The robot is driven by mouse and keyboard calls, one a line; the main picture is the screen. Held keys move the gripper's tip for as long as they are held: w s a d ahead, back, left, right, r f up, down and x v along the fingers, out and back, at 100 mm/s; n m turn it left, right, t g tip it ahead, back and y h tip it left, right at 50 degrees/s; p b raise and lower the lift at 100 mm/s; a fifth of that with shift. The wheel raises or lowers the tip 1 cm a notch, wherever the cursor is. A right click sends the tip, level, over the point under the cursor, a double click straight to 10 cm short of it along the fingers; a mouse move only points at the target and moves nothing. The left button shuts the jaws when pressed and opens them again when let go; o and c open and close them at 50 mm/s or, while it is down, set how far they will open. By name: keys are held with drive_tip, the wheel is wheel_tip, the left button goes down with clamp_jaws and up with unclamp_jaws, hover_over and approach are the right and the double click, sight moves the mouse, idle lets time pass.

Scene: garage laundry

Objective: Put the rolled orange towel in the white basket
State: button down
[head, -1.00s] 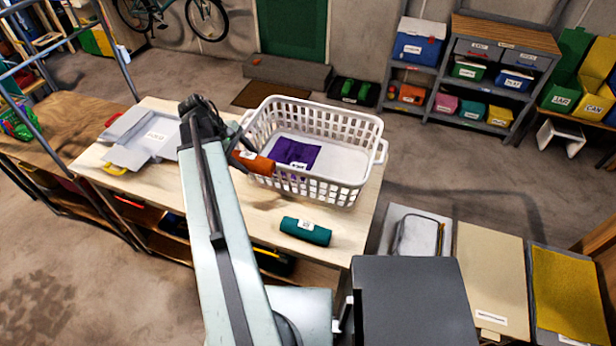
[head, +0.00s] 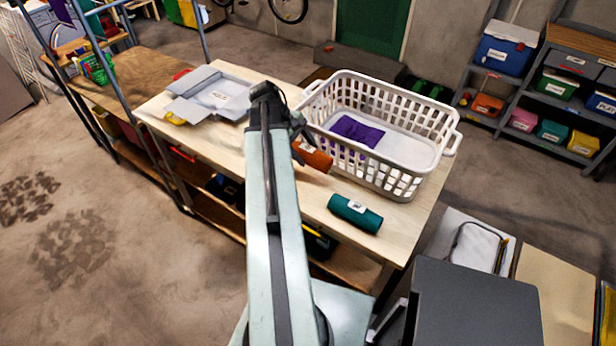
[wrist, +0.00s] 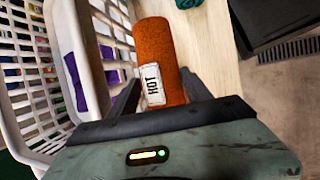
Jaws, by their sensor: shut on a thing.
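The rolled orange towel (head: 314,157) has a white label reading "HOT". My gripper (wrist: 160,88) is shut on it, one finger on each side, in the wrist view. The white basket (head: 442,120) stands on the wooden table, a slatted box with an open top. The towel is outside the basket, beside its near left wall in the head view. In the wrist view the towel (wrist: 158,45) lies just right of the basket wall (wrist: 92,60). Whether they touch, I cannot tell. My arm partly hides the gripper (head: 297,133) in the head view.
A purple cloth (head: 357,131) lies inside the basket, with bare basket floor beside it. A rolled teal towel (head: 355,213) lies on the table (head: 300,205) in front of the basket. A grey open box (head: 212,93) sits at the table's left end.

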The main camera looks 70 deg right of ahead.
wheel_tip(320, 180, down, 8)
drive_tip(key=b, duration=0.6)
drive_tip(key=shift+r, duration=0.3)
drive_tip(key=shift+f, duration=0.15)
drive_tip(key=shift+c, duration=2.3)
unclamp_jaws()
